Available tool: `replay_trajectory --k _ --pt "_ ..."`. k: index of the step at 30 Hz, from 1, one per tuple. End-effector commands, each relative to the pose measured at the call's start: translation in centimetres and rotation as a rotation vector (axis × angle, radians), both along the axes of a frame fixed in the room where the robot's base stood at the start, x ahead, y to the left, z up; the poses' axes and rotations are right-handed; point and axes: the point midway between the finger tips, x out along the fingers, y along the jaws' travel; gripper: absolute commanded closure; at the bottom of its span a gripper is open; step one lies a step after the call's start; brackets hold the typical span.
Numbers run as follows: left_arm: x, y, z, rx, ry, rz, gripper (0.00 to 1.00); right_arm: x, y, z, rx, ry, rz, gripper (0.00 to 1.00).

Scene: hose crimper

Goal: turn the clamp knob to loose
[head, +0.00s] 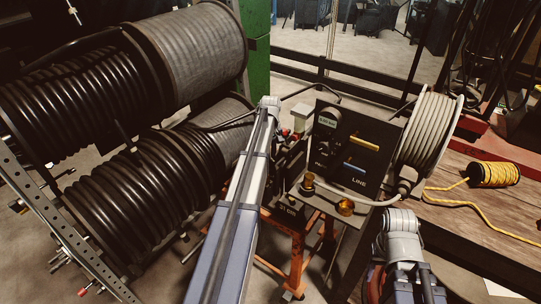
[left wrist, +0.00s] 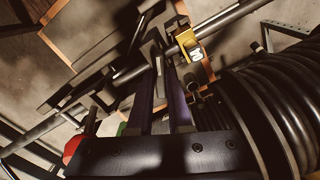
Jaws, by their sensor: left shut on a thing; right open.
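My left gripper (left wrist: 166,62) is shut in the left wrist view, its two dark fingers reaching up the picture and closing on a small dark part. This part appears to be the clamp knob; its shape and turn cannot be made out. Right beside the fingertips, a yellow piece with a white mark (left wrist: 194,50) sits at a grey bar. In the head view my left arm covers most of this place, and the knob is not clearly visible. My right arm shows at the lower right of the head view, but its fingertips are not in view.
Large black hose reels (head: 150,185) stand close at the left. A dark LINE panel (head: 350,150) with a yellow and a blue handle stands right of my left arm. Brass fittings (head: 346,207) sit before it. A pale hose reel (head: 428,130) and yellow cord spool (head: 494,174) are at the right.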

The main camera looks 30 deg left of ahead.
Motion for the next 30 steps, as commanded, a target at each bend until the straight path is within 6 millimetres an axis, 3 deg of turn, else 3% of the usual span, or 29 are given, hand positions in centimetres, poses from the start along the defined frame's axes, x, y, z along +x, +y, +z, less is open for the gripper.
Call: replay_trajectory --k 15,30 --pt "0.01 0.02 0.0 0.0 0.0 0.367 1.0 0.0 0.0 0.0 0.0 0.0 0.0 0.5" --pt "0.0 0.02 0.0 0.0 0.0 0.465 1.0 0.0 0.0 0.0 0.0 0.0 0.0 0.5"
